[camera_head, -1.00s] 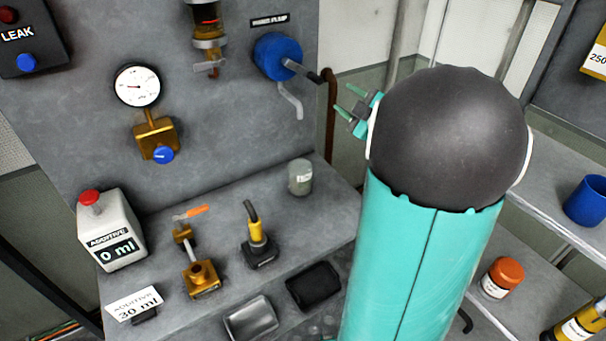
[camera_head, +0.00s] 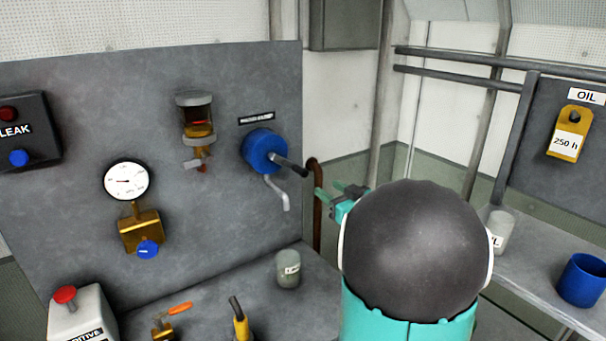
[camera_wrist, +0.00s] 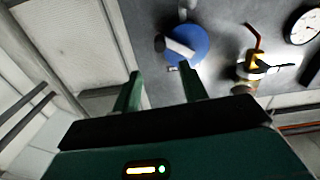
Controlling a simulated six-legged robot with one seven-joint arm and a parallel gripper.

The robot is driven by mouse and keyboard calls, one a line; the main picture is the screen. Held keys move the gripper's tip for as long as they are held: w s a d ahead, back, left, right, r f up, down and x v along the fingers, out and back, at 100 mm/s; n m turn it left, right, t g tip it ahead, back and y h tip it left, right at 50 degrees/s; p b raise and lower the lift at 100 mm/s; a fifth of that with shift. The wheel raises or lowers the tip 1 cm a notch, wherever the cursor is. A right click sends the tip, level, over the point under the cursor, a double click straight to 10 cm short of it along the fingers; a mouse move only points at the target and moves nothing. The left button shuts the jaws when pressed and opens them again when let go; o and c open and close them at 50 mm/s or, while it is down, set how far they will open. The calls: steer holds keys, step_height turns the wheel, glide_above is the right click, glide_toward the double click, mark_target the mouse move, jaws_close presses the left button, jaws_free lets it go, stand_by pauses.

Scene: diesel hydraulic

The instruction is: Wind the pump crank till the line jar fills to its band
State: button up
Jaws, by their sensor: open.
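The blue round pump (camera_head: 263,151) is on the grey panel, with a dark crank handle (camera_head: 291,166) pointing out to the lower right. In the wrist view the pump (camera_wrist: 187,45) is just beyond my fingertips. The line jar (camera_head: 197,118) hangs on the panel left of the pump; it is glass with amber liquid and a red band. It also shows in the wrist view (camera_wrist: 246,70). My gripper (camera_head: 330,195) is open and empty, right of and below the crank handle in the head view. Its two green fingers (camera_wrist: 160,82) are apart in the wrist view.
A gauge (camera_head: 126,180) and a brass block with a blue knob (camera_head: 148,249) are left of the jar. A grey cup (camera_head: 288,269) stands on the bench below the pump. A brown hooked bar (camera_head: 316,210) is beside my fingers. A blue cup (camera_head: 582,281) is on the right shelf.

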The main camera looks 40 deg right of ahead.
mark_target(305, 174)
steer(key=w, duration=1.2)
steer(key=shift+w+d, duration=0.35)
steer(key=shift+w, duration=0.05)
jaws_close()
